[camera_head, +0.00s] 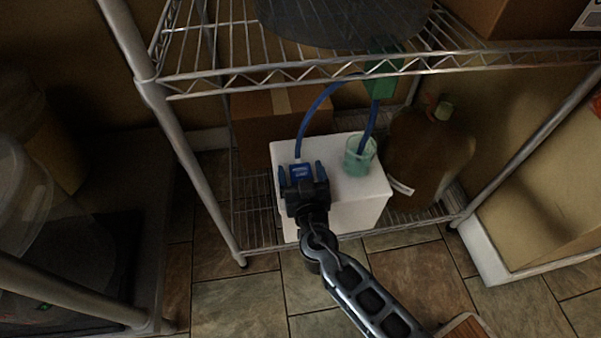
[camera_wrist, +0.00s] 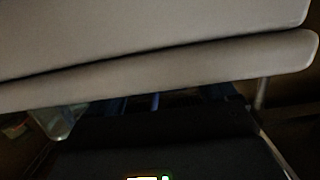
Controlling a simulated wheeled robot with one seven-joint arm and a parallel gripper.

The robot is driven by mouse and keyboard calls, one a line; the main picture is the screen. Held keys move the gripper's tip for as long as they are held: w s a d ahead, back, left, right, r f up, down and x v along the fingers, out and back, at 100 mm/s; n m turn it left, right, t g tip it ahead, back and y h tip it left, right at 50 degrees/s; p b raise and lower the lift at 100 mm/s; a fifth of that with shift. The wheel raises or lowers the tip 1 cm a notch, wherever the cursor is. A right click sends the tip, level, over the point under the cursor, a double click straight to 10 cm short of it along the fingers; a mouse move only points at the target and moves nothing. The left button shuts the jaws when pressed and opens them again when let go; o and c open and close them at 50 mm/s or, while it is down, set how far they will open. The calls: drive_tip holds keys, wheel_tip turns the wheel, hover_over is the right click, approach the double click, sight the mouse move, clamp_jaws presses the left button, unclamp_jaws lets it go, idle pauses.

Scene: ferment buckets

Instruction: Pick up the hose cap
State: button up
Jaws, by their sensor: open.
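My gripper (camera_head: 302,170) is open in the head view, over the left part of the top of a white box (camera_head: 355,205). A blue hose (camera_head: 318,105) arches down behind it, its lower left end just beyond the fingertips. A small blue piece (camera_head: 302,172) shows between the fingers; I cannot tell whether it is the hose cap or part of my gripper. The hose's other length stands in a translucent green cup (camera_head: 358,158) on the box. In the wrist view pale surfaces fill the top, and small blue bits (camera_wrist: 155,102) show below; no cap can be made out.
The box stands on the low level of a wire rack, under a wire shelf (camera_head: 300,75). A green block (camera_head: 383,68) is by the hose. A large brown jug (camera_head: 428,150) stands at right, a cardboard box (camera_head: 262,120) behind. Tiled floor (camera_head: 235,295) is in front.

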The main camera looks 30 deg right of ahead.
sight(300, 168)
drive_tip(key=x, duration=0.3)
drive_tip(key=shift+w+d+f, duration=0.1)
drive_tip(key=shift+w, duration=0.1)
drive_tip(key=c, duration=1.1)
